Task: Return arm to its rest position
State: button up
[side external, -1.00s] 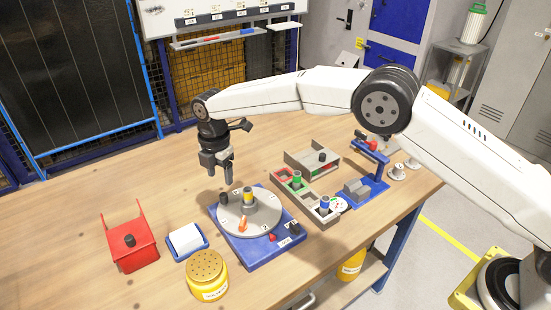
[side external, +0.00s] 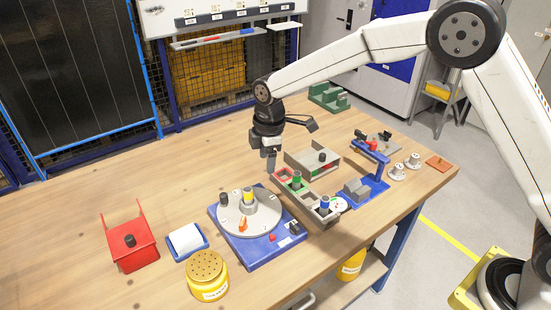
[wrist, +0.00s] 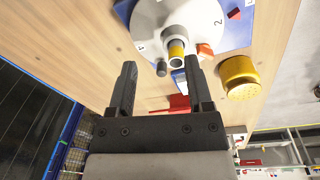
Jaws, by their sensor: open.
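My gripper (side external: 270,163) is raised above the wooden table, behind the rotary jig and just left of the parts tray. In the wrist view my gripper (wrist: 159,88) shows two dark fingers spread apart with nothing held between them. The rotary jig (side external: 234,221) is a grey round plate on a blue base, with a yellow-banded cylinder (side external: 248,197) standing on it and an orange piece (side external: 243,225) on the plate. The jig plate (wrist: 201,22) also shows at the top of the wrist view, beyond the fingertips.
A parts tray (side external: 310,200) holds a green and a blue-banded cylinder. A grey bin (side external: 310,163), blue fixture (side external: 365,190), red holder (side external: 132,250), yellow canister (side external: 207,272) and white pad in a blue tray (side external: 187,238) stand around. The table's left is clear.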

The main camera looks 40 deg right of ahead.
jog(key=s+d+m, duration=0.7)
jog(key=s, duration=0.5)
jog(key=s+d+m+t, duration=0.1)
jog(key=s+d+m, duration=0.6)
jog(key=s, duration=0.5)
jog(key=shift+f+m+t, duration=0.3)
jog(key=shift+m, duration=0.1)
